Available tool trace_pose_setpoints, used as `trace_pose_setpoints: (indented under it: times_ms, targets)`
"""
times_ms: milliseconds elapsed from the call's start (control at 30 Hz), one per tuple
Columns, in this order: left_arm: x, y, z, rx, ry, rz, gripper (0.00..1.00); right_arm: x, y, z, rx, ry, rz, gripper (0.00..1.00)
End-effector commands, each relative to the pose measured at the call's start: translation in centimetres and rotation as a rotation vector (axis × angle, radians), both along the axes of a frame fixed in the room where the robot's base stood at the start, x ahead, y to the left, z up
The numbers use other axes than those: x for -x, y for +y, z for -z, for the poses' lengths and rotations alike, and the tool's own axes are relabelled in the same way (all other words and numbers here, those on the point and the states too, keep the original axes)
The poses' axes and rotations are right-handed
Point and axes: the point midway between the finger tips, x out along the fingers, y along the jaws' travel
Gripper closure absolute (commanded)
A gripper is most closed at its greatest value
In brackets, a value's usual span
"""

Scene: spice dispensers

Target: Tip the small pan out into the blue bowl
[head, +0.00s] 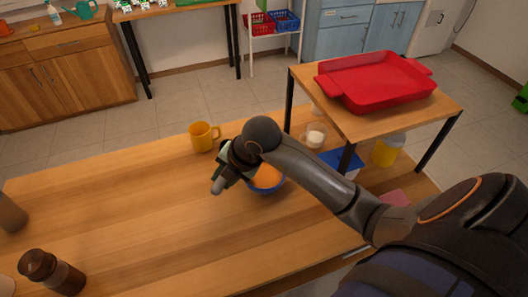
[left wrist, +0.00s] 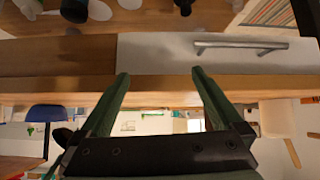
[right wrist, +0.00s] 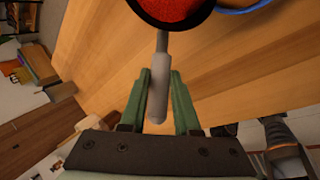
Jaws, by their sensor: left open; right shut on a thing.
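The blue bowl (head: 281,184) stands on the wooden table with orange contents, partly covered by my right arm. My right gripper (head: 226,172) is beside it on the left, shut on the grey handle of the small pan (right wrist: 160,82). The right wrist view shows the pan's dark rim and red contents at the top edge, with the blue bowl's rim (right wrist: 235,11) close to its right. The pan's body is hidden in the head view. My left gripper (left wrist: 158,75) is open and empty, facing a drawer front with a bar handle.
A yellow mug (head: 203,137) stands behind the gripper. A raised wooden stand (head: 442,104) with a red tray (head: 375,80) is at the right; a glass jar (head: 315,136) and yellow container (head: 388,150) are near it. Brown bottles (head: 52,273) stand at front left. The table's left middle is clear.

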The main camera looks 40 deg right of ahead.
Motion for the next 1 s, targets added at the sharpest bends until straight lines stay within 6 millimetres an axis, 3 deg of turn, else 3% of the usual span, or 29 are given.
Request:
trace_pose_setpoints:
  times_ms: [1000]
  targets:
    - [0.0,0.0,0.0,0.000,0.000,0.000,0.00,0.7,-1.3,-1.0,-0.121,-0.067,0.000,1.00]
